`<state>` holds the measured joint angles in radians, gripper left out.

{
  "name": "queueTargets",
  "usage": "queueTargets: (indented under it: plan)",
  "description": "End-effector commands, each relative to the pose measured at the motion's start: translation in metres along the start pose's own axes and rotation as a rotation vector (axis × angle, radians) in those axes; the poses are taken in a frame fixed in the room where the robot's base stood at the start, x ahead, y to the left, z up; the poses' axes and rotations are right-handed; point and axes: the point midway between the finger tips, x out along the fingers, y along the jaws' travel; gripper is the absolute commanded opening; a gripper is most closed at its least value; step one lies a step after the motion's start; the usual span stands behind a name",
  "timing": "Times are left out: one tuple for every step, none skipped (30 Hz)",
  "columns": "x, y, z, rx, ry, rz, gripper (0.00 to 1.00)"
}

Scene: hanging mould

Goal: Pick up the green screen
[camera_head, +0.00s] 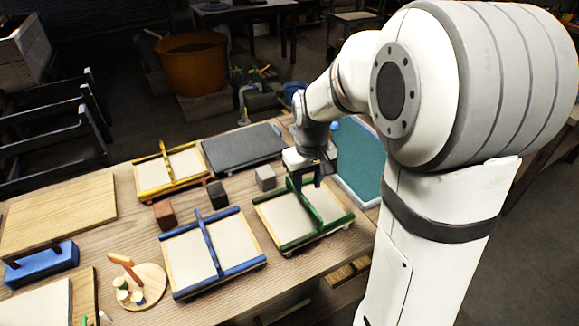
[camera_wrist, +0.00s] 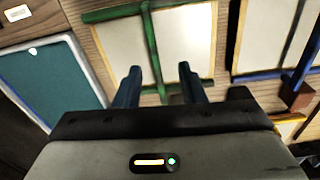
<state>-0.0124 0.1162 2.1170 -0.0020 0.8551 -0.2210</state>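The green screen (camera_head: 272,214) lies on the wooden table, left of my arm's base in the head view. It has a cream sheet, green end bars and a raised green middle bar. It also shows at the top of the wrist view (camera_wrist: 186,38). My gripper (camera_head: 306,185) points down over the screen's far part. In the wrist view, my gripper (camera_wrist: 160,84) has its two dark blue fingers spread apart, with the green middle bar showing in the gap between them. The fingers look empty. I cannot tell how far above the bar the fingertips are.
A blue screen (camera_head: 187,262) lies close on the left, a yellow screen (camera_head: 184,166) farther back. A dark slab (camera_head: 240,150) and small blocks, including a grey cube (camera_head: 266,177), lie behind. A teal panel (camera_head: 358,160) in a pale frame is on the right, partly behind my arm.

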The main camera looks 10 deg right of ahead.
Motion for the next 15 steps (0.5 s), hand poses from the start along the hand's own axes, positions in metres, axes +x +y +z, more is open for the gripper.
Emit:
queueTargets:
  plan:
    - [0.012, 0.003, -0.012, -0.017, -0.017, -0.005, 0.36]
    - [0.018, 0.004, -0.018, -0.026, -0.023, -0.006, 0.36]
    - [0.024, 0.006, -0.025, -0.039, -0.031, -0.008, 0.36]
    - [0.029, 0.007, -0.029, -0.047, -0.035, -0.010, 0.36]
    - [0.033, 0.008, -0.033, -0.053, -0.039, -0.011, 0.36]
    - [0.037, 0.009, -0.037, -0.061, -0.043, -0.013, 0.36]
    - [0.040, 0.009, -0.039, -0.066, -0.046, -0.013, 0.36]
    - [0.043, 0.010, -0.041, -0.070, -0.048, -0.014, 0.36]
    - [0.046, 0.010, -0.042, -0.073, -0.050, -0.015, 0.36]
    - [0.048, 0.010, -0.043, -0.075, -0.052, -0.016, 0.36]
    - [0.051, 0.010, -0.043, -0.076, -0.054, -0.016, 0.36]
    - [0.056, 0.010, -0.043, -0.077, -0.055, -0.016, 0.36]
    - [0.059, 0.010, -0.043, -0.077, -0.054, -0.016, 0.36]
    - [0.062, 0.010, -0.043, -0.077, -0.054, -0.016, 0.36]
    - [0.067, 0.010, -0.043, -0.077, -0.054, -0.016, 0.36]
